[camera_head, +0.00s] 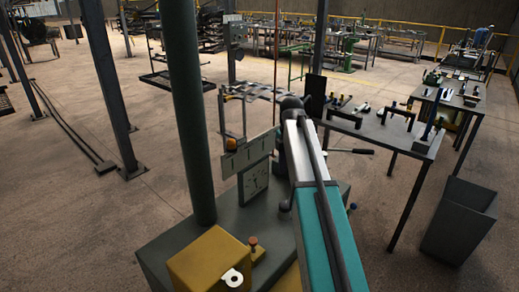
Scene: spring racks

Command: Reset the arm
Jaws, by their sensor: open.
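My arm shows as a long teal and white link (330,235) with a dark hose along it. It rises from the bottom edge, right of centre, to a dark joint (291,104) near the middle of the picture. Dark parts hang below that joint, partly hidden behind the link. I cannot make out my gripper or its fingertips, and no object can be seen held.
A dark green column (185,110) stands left of my arm, with a yellow box (209,262) and a dial plate (256,181) near it. A workbench (385,128) with dark fixtures stands right, beside a grey bin (459,219). Open floor (90,225) lies left.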

